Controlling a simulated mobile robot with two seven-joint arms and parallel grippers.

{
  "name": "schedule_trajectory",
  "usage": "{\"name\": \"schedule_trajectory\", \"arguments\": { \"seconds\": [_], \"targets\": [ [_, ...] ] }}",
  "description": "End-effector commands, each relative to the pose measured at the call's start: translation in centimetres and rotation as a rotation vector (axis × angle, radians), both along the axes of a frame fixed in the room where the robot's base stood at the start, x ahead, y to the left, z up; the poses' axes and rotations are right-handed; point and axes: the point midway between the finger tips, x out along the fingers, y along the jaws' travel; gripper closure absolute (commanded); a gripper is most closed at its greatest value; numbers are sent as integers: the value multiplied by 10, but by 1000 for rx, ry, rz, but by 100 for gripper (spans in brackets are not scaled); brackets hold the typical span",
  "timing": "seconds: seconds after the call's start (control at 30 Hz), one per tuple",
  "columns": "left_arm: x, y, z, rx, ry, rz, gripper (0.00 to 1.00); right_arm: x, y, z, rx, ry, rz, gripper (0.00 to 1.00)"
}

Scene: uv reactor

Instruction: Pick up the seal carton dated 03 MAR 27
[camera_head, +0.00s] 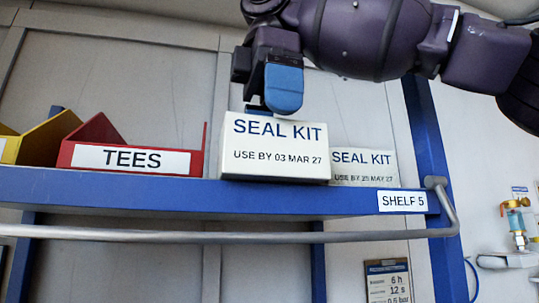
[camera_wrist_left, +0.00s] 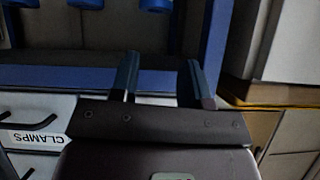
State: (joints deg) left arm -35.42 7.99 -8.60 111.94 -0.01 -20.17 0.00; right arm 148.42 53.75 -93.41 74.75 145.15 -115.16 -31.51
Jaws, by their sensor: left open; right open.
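The seal carton dated 03 MAR 27 (camera_head: 276,146) is a white box at the front edge of the blue shelf in the head view. A second seal carton dated 25 MAY 27 (camera_head: 362,168) stands to its right and a little behind. My right gripper (camera_head: 272,108) comes down from above at the first carton's top, its blue finger in front. It is open; whether the fingers straddle the carton is hidden. My left gripper (camera_wrist_left: 160,80) is open and empty in the left wrist view, away from the cartons.
A red bin marked TEES (camera_head: 190,161) and a yellow bin (camera_head: 30,140) stand left on the shelf. A grey rail (camera_head: 200,237) runs in front of the shelf (camera_head: 110,190). A blue post (camera_head: 425,130) stands at the right. A drawer marked CLAMPS (camera_wrist_left: 30,137) shows in the left wrist view.

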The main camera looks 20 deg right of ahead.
Motion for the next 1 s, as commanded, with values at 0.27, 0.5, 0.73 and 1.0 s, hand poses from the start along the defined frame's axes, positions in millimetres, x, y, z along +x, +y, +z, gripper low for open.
{"name": "schedule_trajectory", "arguments": {
  "seconds": [0.27,0.5,0.73,1.0],
  "targets": [
    [0,0,0,0,0,0,57,1,0,-10,-2,4,3,0],
    [0,0,0,1,-1,-1,57,1,0,-28,0,3,1,0],
    [0,0,0,1,-1,-1,57,1,0,-47,-2,4,3,0],
    [0,0,0,1,-1,-1,57,0,0,-55,1,-1,0,0]
  ]
}}
